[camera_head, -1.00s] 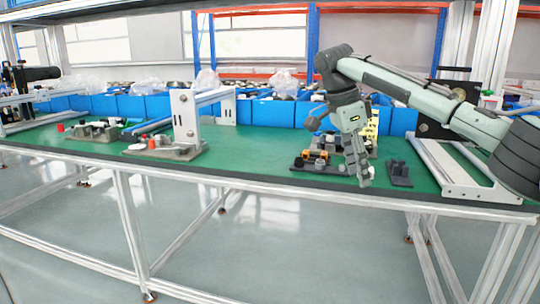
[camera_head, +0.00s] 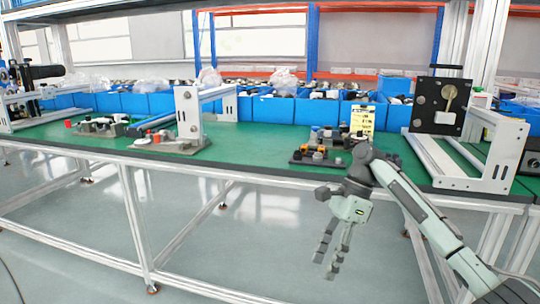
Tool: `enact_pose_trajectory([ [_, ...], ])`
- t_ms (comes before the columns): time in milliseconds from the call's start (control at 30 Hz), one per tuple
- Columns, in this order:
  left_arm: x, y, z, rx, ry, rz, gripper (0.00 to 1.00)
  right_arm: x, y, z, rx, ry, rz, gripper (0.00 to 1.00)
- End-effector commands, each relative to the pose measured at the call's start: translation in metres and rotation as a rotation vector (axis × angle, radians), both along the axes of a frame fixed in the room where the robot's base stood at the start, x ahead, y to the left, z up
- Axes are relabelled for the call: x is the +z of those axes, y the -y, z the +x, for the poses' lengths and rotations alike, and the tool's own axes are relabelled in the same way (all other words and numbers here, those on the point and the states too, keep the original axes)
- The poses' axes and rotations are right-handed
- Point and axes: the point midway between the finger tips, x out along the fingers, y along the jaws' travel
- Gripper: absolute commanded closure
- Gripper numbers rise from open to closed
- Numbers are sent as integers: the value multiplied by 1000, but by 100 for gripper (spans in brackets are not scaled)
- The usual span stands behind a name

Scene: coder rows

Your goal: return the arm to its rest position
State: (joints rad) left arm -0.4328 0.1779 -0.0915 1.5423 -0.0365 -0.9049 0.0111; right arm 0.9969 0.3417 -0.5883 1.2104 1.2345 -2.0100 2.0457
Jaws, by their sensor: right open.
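My right gripper (camera_head: 331,249) hangs low in front of the table's front edge, over the grey floor. Its fingers point down and a gap shows between them, so it is open and empty. My right arm comes in from the lower right and bends at the wrist just before the table (camera_head: 260,163). The gripper is clear of the parts on the green top. My left gripper is not in view.
Dark fixtures with small parts (camera_head: 318,158) sit behind my wrist, beside a yellow sign (camera_head: 362,121). A metal frame with a black plate (camera_head: 437,107) stands at right. Another metal frame (camera_head: 188,117) stands left of centre. Blue bins (camera_head: 273,109) line the back.

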Motion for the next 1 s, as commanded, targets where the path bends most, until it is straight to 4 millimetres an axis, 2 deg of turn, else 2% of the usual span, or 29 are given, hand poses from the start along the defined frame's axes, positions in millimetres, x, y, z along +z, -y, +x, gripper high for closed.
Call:
enact_pose_trajectory([
  [33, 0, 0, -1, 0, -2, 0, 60, -16, 3, -11, -28, -31, 58, 54],
  [100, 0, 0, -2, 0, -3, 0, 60, -30, 9, -21, -66, -59, 120, 54],
  [467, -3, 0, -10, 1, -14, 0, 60, -88, 55, -67, -276, -157, 320, 54],
  [567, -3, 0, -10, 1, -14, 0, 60, -98, 62, -41, -229, 4, 295, 54],
  [767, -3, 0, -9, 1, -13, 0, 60, -121, 90, 8, -82, 334, 183, 54],
  [867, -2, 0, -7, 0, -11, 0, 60, -130, 113, 38, 38, 519, 80, 54],
  [1000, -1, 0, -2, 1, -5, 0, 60, -131, 161, 87, 315, 801, -167, 54],
])
